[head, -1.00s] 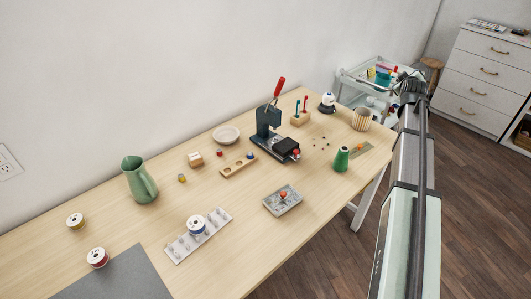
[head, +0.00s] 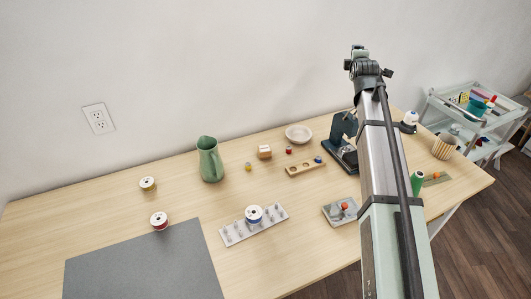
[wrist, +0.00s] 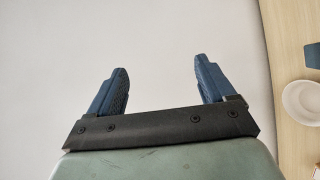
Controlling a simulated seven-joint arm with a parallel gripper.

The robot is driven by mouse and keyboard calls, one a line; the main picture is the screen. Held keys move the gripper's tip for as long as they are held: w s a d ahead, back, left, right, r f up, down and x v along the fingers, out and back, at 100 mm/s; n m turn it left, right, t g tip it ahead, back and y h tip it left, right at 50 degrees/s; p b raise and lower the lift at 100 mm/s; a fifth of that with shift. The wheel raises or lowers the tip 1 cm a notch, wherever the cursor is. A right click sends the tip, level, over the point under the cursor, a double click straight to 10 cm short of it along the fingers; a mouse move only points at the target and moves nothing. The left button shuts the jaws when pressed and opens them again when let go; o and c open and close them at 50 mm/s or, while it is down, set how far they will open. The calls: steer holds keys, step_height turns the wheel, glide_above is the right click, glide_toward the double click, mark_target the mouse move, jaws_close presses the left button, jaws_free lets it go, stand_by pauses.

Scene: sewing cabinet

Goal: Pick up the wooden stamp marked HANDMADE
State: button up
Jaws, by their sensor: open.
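A small wooden block (head: 264,152) lies on the table behind the middle, between the green pitcher and the white bowl. It looks like the stamp, but no lettering is readable at this size. My gripper (wrist: 162,66) is open and empty in the wrist view, with its two blue fingers wide apart against the pale wall. In the head view my arm reaches up over the right of the table, its end high and to the right of the block. The fingers cannot be made out there.
The green pitcher (head: 210,160) stands left of the block and the white bowl (head: 299,134) right of it. A wooden strip with holes (head: 305,169) lies in front. My arm partly hides the press (head: 343,135). The front left holds a grey mat (head: 145,262).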

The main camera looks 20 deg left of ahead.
steer(key=s+a+f+n+g, duration=0.1)
steer(key=a+f+g, duration=0.15)
steer(key=a, duration=0.35)
steer(key=s+a+f+n+g, duration=0.1)
steer(key=a+f, duration=0.3)
steer(key=a, duration=0.2)
steer(key=n+g+h, duration=0.2)
steer(key=g+h, duration=0.1)
steer(key=g, duration=0.9)
glide_above(261, 148)
step_height(261, 148, down, 15)
step_height(261, 148, down, 8)
steer(key=shift+a+r, duration=0.1)
steer(key=shift+a, duration=0.05)
steer(key=shift+s+d+f, duration=0.1)
steer(key=shift+d+f, duration=0.05)
steer(key=shift+f, duration=1.2)
steer(key=shift+d+f, duration=0.1)
steer(key=shift+f, duration=1.2)
steer(key=c, duration=1.1)
steer(key=shift+o, duration=0.2)
